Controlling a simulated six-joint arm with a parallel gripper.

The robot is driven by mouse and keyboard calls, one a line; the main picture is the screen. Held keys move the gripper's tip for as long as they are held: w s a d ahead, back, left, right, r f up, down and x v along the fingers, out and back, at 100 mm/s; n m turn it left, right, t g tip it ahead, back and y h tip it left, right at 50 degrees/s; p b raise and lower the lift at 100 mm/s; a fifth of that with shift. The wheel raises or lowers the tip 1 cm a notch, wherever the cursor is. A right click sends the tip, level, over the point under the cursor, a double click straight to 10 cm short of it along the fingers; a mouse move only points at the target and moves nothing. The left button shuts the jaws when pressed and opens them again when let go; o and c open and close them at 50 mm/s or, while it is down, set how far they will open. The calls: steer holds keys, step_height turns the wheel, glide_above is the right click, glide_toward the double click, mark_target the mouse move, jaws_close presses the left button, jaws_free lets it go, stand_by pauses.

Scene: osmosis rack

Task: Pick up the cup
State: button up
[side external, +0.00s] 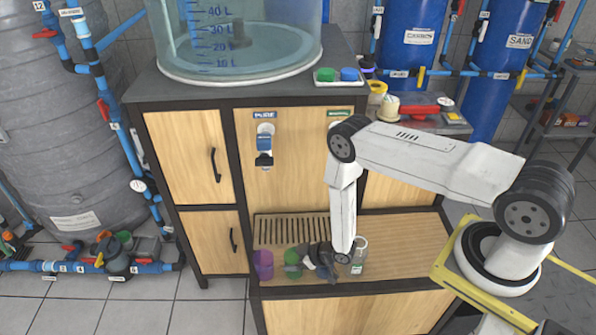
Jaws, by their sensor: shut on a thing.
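A green translucent cup (291,264) stands upright at the front of the wooden ledge in the lower cabinet bay. A purple cup (263,264) stands just to its left. My gripper (306,261) comes in low from the right, and its dark jaws are shut on the green cup's right side. The jaws hide part of that side. I cannot tell whether the cup's base touches the ledge. A clear container (359,252) with a green mark stands to the right, partly behind my wrist.
A slotted drain grille (291,229) lies behind the cups. Above it, a blue and black tap (264,150) sits under the "PURE" label. The ledge (405,245) is clear on the right. A large clear tank (240,55) stands on top of the cabinet.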

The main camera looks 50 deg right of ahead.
steer(key=shift+r, duration=0.2)
steer(key=shift+r, duration=0.85)
steer(key=s+d+r, duration=0.1)
steer(key=s+r, duration=1)
steer(key=s, duration=0.3)
steer(key=shift+w, duration=0.1)
steer(key=w+d+m+h, duration=0.3)
steer(key=w+d, duration=0.1)
steer(key=w, duration=1.1)
steer(key=shift+w+m+t, duration=0.2)
steer(key=shift+m+t, duration=0.2)
steer(key=shift+w+d+r, duration=0.1)
